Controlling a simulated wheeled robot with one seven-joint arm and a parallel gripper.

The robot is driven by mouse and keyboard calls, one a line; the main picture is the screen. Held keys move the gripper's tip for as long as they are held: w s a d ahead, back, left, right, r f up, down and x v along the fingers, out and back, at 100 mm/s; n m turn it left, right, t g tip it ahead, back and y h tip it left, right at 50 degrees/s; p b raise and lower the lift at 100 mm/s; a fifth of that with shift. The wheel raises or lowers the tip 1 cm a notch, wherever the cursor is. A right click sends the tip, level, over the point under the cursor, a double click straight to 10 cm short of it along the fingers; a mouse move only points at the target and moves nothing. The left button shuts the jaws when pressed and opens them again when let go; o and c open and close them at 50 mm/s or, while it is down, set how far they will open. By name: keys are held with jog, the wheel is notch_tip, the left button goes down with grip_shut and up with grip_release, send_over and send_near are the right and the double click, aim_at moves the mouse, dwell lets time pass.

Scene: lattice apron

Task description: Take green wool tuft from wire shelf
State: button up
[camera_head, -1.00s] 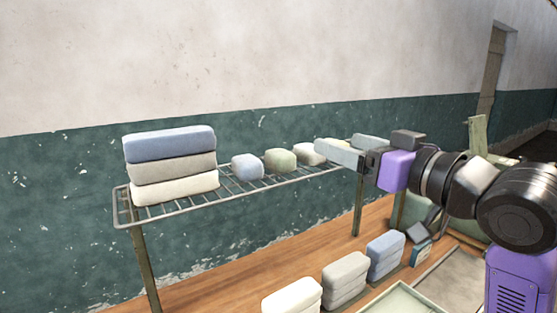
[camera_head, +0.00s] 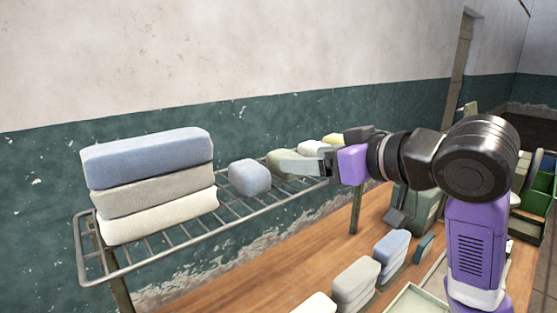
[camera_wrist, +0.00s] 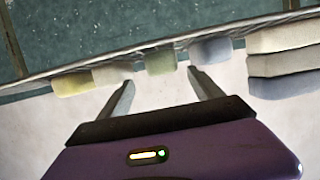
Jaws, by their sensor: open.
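The green wool tuft (camera_head: 276,158) is a small rounded block on the wire shelf (camera_head: 78,250), between a blue tuft and a white one. My gripper (camera_head: 298,166) is open and empty in front of it and hides part of it in the head view. In the wrist view, where the scene appears upside down, the green tuft (camera_wrist: 160,62) lies ahead of the gap between the fingers (camera_wrist: 161,80). I see no contact between the fingers and the tuft.
The blue tuft (camera_head: 249,177) stands left of the green one; white and yellow (camera_head: 333,139) tufts stand right. A blue, grey and cream stack (camera_head: 150,185) fills the shelf's left end. Folded stacks (camera_head: 355,283) and a pale tray (camera_head: 418,300) are below, on the wooden surface.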

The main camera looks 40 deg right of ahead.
jog(key=p+x, duration=0.1)
jog(key=x, duration=0.6)
jog(key=shift+a+r, duration=0.15)
jog(key=c, duration=1.4)
